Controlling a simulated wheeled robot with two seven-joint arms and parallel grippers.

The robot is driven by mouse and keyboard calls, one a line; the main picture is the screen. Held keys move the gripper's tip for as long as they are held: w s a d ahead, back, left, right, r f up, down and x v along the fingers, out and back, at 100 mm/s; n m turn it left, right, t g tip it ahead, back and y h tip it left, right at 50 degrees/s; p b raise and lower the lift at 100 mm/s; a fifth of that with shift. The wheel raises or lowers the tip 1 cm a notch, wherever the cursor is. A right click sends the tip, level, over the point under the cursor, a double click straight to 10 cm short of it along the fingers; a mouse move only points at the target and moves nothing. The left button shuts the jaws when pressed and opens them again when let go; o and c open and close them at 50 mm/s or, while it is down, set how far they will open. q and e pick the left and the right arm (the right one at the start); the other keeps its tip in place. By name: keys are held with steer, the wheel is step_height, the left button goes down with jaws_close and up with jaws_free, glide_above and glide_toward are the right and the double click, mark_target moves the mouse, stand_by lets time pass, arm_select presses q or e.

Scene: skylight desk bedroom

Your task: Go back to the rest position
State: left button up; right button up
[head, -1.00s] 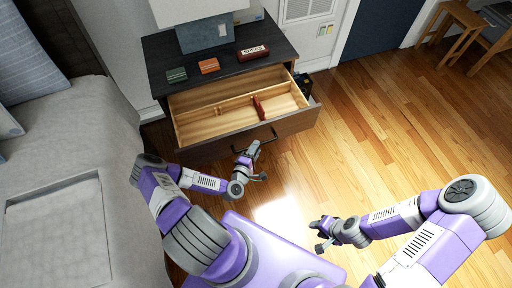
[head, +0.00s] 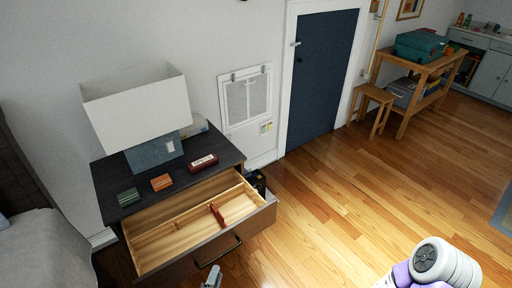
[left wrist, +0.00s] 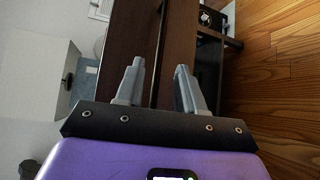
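My left gripper (head: 212,278) shows only as a tip at the bottom edge of the head view, below the drawer handle (head: 217,252). In the left wrist view its two fingers (left wrist: 158,85) stand apart with nothing between them, in front of the dark drawer front (left wrist: 130,40). My right gripper is out of view; only a purple and grey part of my right arm (head: 440,264) shows at the bottom right. The drawer (head: 190,258) is pulled open, with wooden dividers and a dark red thing (head: 217,214) inside.
On the dark dresser (head: 228,153) are a lamp (head: 140,105), a green box (head: 128,197), an orange box (head: 161,182) and a red case (head: 203,163). A bed (head: 45,255) is at left. Open floor (head: 340,205) lies right, with a stool (head: 374,105) and table (head: 425,70) beyond.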

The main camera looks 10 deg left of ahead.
arm_select(q)
steer(key=s+d+f+m+g+h+p, duration=0.1)
steer(key=s+d+m+g+h, duration=0.1)
steer(key=d+m+g+h, duration=0.4)
steer(key=s+d+m+g+h+p, duration=0.1)
steer(key=s+d+m+g, duration=0.2)
steer(key=d+m+g, duration=0.35)
steer(key=s+d+r+m+g+y, duration=0.1)
steer(key=s+d+r+m+g, duration=0.1)
steer(key=s+r+m+g, duration=0.1)
steer(key=s+r+m, duration=0.1)
steer(key=s+m, duration=0.1)
steer(key=s, duration=0.1)
steer(key=shift+d+r+y+p, duration=0.2)
steer(key=shift+d+y+p, duration=0.1)
steer(key=shift+d+p, duration=0.1)
steer(key=shift+a, duration=0.15)
